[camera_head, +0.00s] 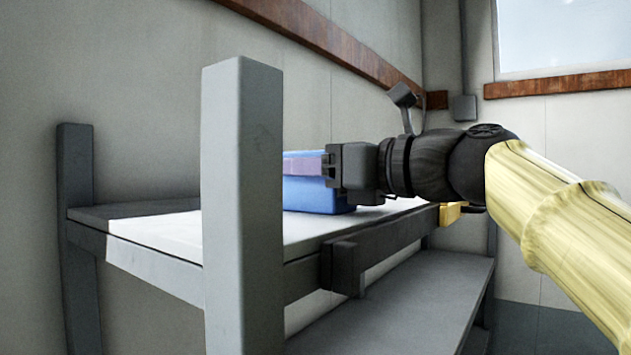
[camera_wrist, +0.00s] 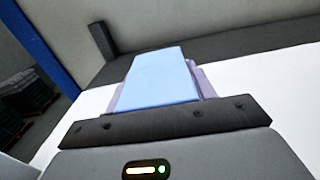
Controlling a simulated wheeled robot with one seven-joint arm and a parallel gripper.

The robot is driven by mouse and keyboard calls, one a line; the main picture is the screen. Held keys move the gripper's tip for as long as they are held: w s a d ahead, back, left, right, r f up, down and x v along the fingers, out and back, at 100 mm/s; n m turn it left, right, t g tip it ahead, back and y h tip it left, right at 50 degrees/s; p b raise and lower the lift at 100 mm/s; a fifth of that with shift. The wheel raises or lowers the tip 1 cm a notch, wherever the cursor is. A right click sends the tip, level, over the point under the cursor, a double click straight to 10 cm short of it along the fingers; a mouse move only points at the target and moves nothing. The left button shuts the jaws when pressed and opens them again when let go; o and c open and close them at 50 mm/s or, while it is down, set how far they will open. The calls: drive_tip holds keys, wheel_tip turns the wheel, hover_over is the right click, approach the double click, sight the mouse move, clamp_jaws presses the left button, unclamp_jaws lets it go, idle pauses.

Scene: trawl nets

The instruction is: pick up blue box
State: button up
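The blue box (camera_head: 318,195) sits on the white top of the grey shelf unit, behind the front post in the head view. My gripper (camera_head: 303,164) reaches in from the right, with a purple finger along the box's near side. In the wrist view the light blue box (camera_wrist: 160,78) lies between the two purple fingers, which show at its left and right edges. The fingers look close against the box, but I cannot tell whether they grip it. The box's far side is hidden. It appears to rest on the surface.
A grey upright post (camera_head: 243,200) stands at the front of the unit, left of my gripper. A dark block (camera_head: 342,265) is on the front rail, and a small yellow piece (camera_head: 449,214) is at the right end. A lower shelf (camera_head: 400,310) looks empty. A wall is behind.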

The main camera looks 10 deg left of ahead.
drive_tip(key=shift+r, duration=0.15)
drive_tip(key=shift+r, duration=1.75)
drive_tip(key=b+v, duration=0.3)
drive_tip(key=v, duration=1.5)
drive_tip(key=shift+f, duration=0.2)
